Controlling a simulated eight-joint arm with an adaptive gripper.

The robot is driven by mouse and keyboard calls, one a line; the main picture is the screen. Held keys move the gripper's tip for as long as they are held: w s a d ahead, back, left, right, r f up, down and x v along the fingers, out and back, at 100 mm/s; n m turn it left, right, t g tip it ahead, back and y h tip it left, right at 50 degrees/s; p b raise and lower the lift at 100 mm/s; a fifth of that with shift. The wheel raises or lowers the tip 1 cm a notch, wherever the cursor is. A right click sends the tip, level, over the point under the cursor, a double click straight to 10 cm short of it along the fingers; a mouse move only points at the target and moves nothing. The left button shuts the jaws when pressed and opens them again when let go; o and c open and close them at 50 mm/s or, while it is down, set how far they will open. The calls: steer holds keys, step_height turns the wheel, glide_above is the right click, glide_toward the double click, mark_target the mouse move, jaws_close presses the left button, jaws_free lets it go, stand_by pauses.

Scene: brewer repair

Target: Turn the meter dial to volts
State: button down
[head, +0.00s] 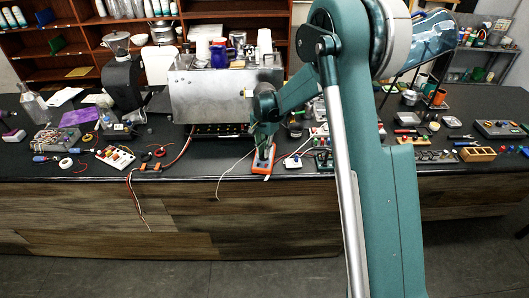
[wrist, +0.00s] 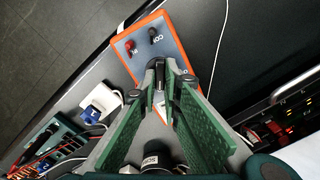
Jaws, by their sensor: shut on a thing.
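The meter (head: 262,168) has an orange rim and a grey face and lies on the dark bench near its front edge. In the wrist view the meter (wrist: 178,48) shows a red and a black socket at one end. My gripper (wrist: 164,72) is over the meter's face, its green fingers closed together at the tips on the dark dial. The fingers hide most of the dial and its markings, so its setting cannot be read. In the head view my gripper (head: 264,148) reaches down onto the meter.
A steel brewer (head: 210,95) stands just behind the meter. A thin white cable (head: 233,173) runs beside it and hangs over the bench edge.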

steer(key=shift+n+b, duration=0.3)
steer(key=n+b, duration=0.2)
steer(key=shift+f+n, duration=0.1)
steer(key=shift+n, duration=0.2)
steer(key=shift+a+n+b, duration=0.15)
steer(key=shift+n+b, duration=0.4)
steer(key=shift+n, duration=0.65)
steer(key=shift+w+n+b, duration=0.1)
steer(key=shift+n+b, duration=0.2)
steer(key=shift+n, duration=0.4)
steer(key=c, duration=2.5)
jaws_free()
steer(key=shift+r, duration=6.1)
